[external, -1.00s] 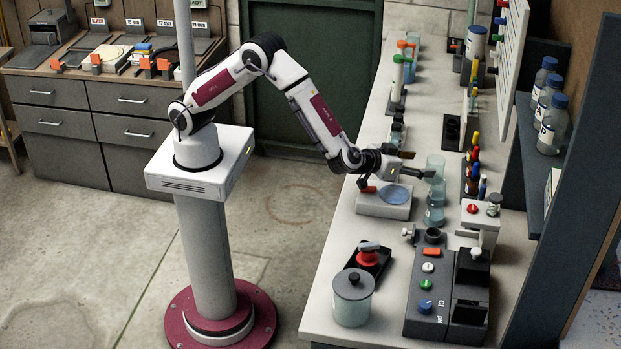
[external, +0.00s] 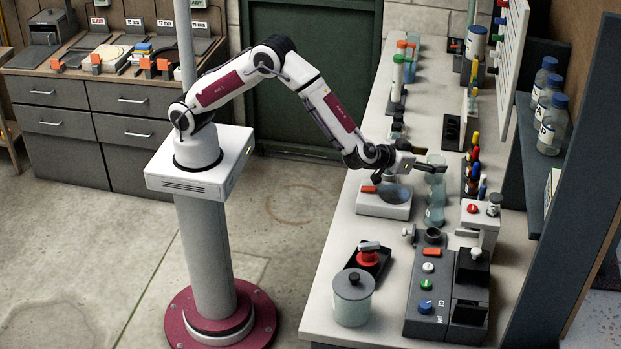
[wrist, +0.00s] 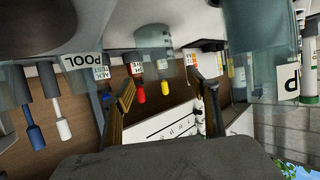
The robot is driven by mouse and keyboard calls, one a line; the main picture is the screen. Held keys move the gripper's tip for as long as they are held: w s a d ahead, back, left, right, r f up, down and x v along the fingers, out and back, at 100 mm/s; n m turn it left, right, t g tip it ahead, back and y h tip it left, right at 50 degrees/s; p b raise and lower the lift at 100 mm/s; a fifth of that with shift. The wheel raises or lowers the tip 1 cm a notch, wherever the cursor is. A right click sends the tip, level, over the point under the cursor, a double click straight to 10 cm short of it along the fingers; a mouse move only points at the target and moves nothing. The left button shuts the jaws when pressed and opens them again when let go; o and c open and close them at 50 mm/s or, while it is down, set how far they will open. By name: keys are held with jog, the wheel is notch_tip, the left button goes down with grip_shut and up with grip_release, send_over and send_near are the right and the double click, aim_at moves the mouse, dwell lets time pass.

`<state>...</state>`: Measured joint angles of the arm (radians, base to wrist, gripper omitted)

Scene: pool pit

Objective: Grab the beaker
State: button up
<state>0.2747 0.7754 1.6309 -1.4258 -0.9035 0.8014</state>
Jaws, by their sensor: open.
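A clear beaker (external: 435,189) stands on the white bench beside the scale, with a second glassy rim showing just above it; I cannot tell whether that is a separate vessel. My gripper (external: 430,160) is open at the level of the upper rim, fingers pointing right. In the wrist view the open fingers (wrist: 160,78) frame a clear glass vessel (wrist: 152,66) beyond their tips. It does not look clamped. Whether either finger touches the glass cannot be told.
A white scale (external: 384,205) with a round pan sits below my wrist. A grey control box (external: 425,290) and a lidded jar (external: 353,300) stand nearer the front. Coloured-capped vials (external: 474,165) line the right side close to the beaker. Labelled bottles (external: 553,125) stand on a shelf.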

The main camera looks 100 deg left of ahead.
aim_at(428, 181)
jog(key=shift+w+a+f, duration=0.15)
jog(key=shift+w+a, duration=0.05)
dwell(0.4)
jog(key=c, duration=1.2)
jog(key=shift+r, duration=5.05)
